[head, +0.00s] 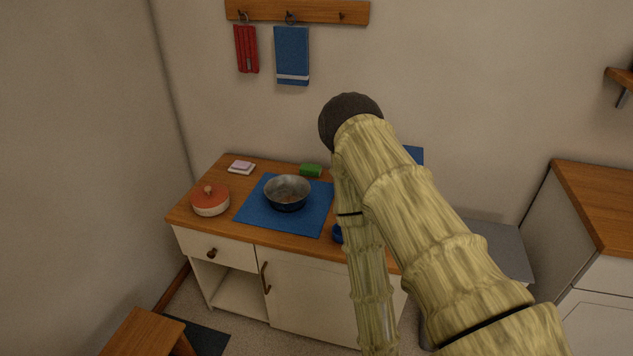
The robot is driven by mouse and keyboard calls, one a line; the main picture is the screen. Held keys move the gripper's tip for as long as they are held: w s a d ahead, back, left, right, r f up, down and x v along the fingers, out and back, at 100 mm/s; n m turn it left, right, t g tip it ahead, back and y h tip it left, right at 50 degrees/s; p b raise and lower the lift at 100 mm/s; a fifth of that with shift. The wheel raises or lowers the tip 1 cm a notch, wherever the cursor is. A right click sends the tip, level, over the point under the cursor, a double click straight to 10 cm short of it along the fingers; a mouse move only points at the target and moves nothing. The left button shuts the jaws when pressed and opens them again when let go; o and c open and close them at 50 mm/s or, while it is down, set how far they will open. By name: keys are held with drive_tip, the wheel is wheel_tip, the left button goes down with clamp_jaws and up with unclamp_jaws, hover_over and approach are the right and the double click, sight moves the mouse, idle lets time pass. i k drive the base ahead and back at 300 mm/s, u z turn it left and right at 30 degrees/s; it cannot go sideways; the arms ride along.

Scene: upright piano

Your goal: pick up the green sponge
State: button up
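The green sponge (311,171) is a small block lying near the back edge of the wooden countertop (262,239), just behind the blue mat (255,209). Nothing covers it in the head view, and the arm passes a little to its right. My arm rises from the lower right to a dark elbow joint and folds back down in front of the counter's right part. My gripper is not in view, so its opening and contents do not show.
A metal bowl or pan (287,193) sits on the mat, close to the sponge. An orange lidded pot (210,201) and a pinkish block on a white dish (240,168) stand left. A blue object (337,234) is partly hidden by my arm. A stool (146,334) is lower left.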

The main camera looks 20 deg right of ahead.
sight(309, 169)
drive_tip(key=z, duration=0.2)
drive_tip(key=k, duration=0.25)
drive_tip(key=u, duration=0.75)
drive_tip(key=i, duration=1.3)
drive_tip(key=z, duration=0.6)
